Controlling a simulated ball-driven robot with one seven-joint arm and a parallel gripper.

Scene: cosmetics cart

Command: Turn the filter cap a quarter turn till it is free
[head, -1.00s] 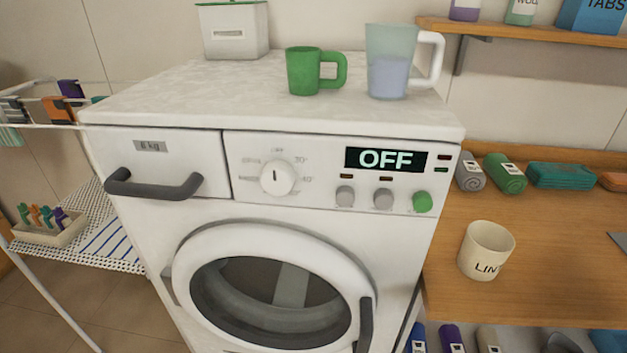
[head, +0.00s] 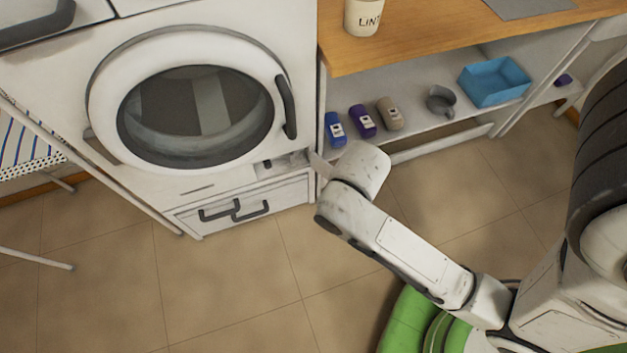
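The white washing machine (head: 75,85) fills the left of the head view. Low on its front, right of the round door, is a small recess (head: 290,160) with a dark spot (head: 267,164) at its left. I cannot make out the filter cap there. My bent arm reaches from the lower right to just right of this corner. I cannot make out my gripper's fingers, so their contact with anything is hidden.
On the right, a low shelf (head: 440,130) holds several small bottles, a grey mug (head: 440,99) and a blue tray (head: 495,81). The tiled floor (head: 220,285) before the machine is clear.

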